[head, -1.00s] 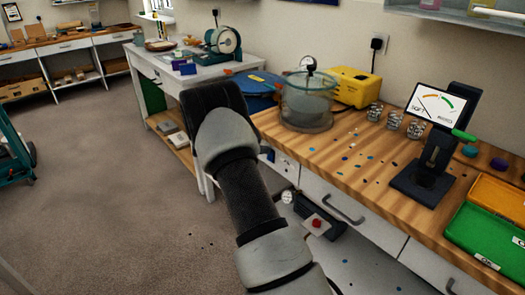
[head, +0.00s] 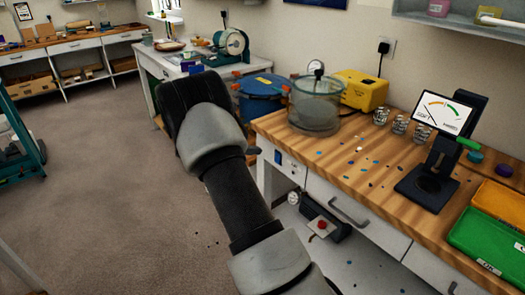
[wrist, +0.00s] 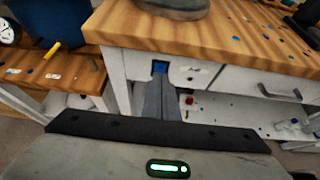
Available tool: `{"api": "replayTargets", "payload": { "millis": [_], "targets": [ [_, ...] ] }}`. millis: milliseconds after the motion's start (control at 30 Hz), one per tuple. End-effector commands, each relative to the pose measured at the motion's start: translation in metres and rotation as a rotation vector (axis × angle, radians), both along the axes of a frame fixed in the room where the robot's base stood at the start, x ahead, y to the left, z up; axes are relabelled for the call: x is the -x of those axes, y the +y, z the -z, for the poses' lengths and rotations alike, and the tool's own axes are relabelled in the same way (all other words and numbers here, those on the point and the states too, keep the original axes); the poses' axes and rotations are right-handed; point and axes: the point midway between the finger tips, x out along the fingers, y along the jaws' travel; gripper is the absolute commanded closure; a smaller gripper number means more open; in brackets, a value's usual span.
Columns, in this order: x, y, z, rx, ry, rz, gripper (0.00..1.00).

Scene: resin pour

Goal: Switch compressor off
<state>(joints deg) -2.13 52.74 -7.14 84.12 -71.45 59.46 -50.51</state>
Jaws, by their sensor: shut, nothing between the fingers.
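A small blue switch-like square (head: 278,157) sits on the white front of the wooden bench, near its left end. It also shows in the wrist view (wrist: 160,67). My gripper (wrist: 159,82) is shut and empty, its fingers pointing at the bench front just below the blue square. I cannot tell whether they touch it. In the head view my arm hides the fingers. A dark unit with a round gauge and a red button (head: 321,224) is under the bench. Which of these belongs to the compressor is not clear.
A blue pot (head: 262,100) with orange knobs stands left of the bench. A glass chamber (head: 316,103), a yellow box (head: 361,91) and a dial stand (head: 432,165) are on the bench. A drawer handle (wrist: 279,92) juts out to the right. Open floor lies left.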

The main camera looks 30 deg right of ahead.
Motion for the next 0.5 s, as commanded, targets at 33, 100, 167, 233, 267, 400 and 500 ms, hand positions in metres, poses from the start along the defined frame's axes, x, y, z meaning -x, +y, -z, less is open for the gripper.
{"api": "replayTargets", "payload": {
  "millis": [33, 100, 167, 233, 267, 400, 500],
  "targets": [
    [0.0, 0.01, -0.009, 0.0, -0.001, -0.003, 1.0],
    [0.002, 0.02, -0.017, 0.0, -0.001, -0.004, 1.0],
    [0.003, 0.027, -0.022, 0.0, 0.0, -0.002, 1.0],
    [0.004, 0.033, -0.027, 0.0, 0.001, 0.0, 1.0],
    [0.005, 0.035, -0.028, 0.0, 0.001, 0.0, 1.0],
    [0.005, 0.041, -0.032, 0.0, 0.0, -0.001, 1.0],
    [0.006, 0.041, -0.032, 0.0, 0.001, 0.0, 1.0]
  ]
}}
